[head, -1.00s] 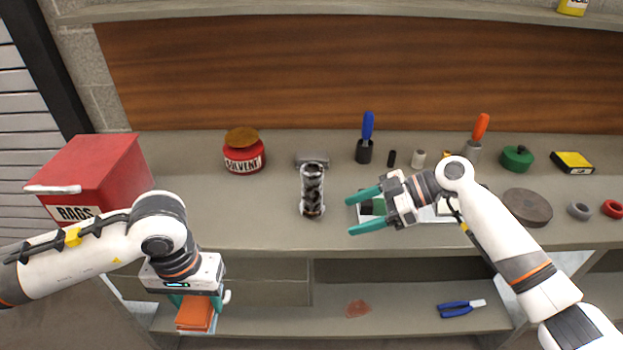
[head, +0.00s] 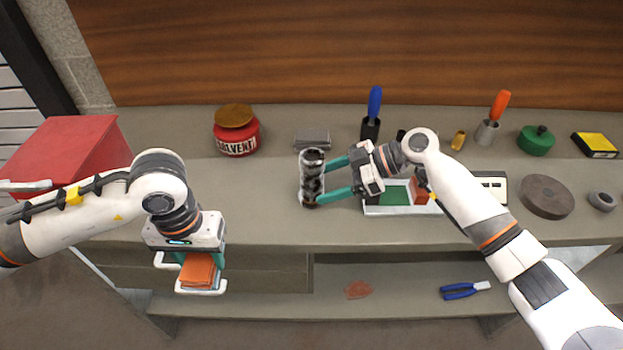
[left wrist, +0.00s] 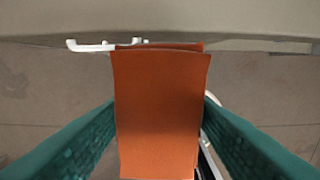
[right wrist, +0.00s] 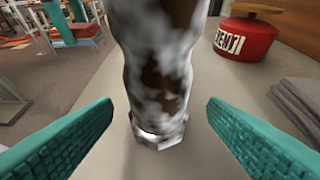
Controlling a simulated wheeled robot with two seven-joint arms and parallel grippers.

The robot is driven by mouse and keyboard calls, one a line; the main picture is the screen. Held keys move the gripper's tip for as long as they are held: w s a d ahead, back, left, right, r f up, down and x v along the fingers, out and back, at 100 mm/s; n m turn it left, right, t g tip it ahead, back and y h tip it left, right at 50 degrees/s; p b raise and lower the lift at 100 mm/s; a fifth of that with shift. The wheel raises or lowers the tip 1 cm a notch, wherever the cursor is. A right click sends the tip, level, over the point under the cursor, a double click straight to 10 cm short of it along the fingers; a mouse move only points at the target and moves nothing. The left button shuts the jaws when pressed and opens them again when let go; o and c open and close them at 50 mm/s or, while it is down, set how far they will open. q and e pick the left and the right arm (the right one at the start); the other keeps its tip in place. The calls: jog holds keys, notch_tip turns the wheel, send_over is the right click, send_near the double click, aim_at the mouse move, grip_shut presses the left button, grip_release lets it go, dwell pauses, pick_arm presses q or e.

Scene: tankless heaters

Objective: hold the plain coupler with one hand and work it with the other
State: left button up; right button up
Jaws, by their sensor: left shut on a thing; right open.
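An upright cylinder mottled silver, black and brown, apparently the plain coupler (head: 312,178), stands on the bench. It also fills the upper middle of the right wrist view (right wrist: 155,70), its foot on the bench top. My right gripper (head: 326,181) is open just to the right of it, fingers pointing at it. In the right wrist view the cylinder appears between the two teal fingers, with gaps on both sides. My left gripper (head: 200,262) is shut on an orange pad (left wrist: 160,110), held low in front of the bench. Blue shows under the pad in the head view.
A solvent jar (head: 237,135), a grey folded stack (head: 312,139) and a blue-handled brush (head: 373,112) stand behind the cylinder. A tray (head: 390,210) lies right of it, under my right arm. A red box (head: 75,155) is far left. Bench front-left is clear.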

aim_at(317, 186)
jog(key=shift+b+x, duration=0.55)
jog(key=shift+x, duration=1.05)
jog(key=shift+s, duration=0.1)
jog(key=c, duration=0.6)
jog(key=o, duration=0.8)
jog(key=shift+c, duration=0.2)
jog(key=v, duration=1.2)
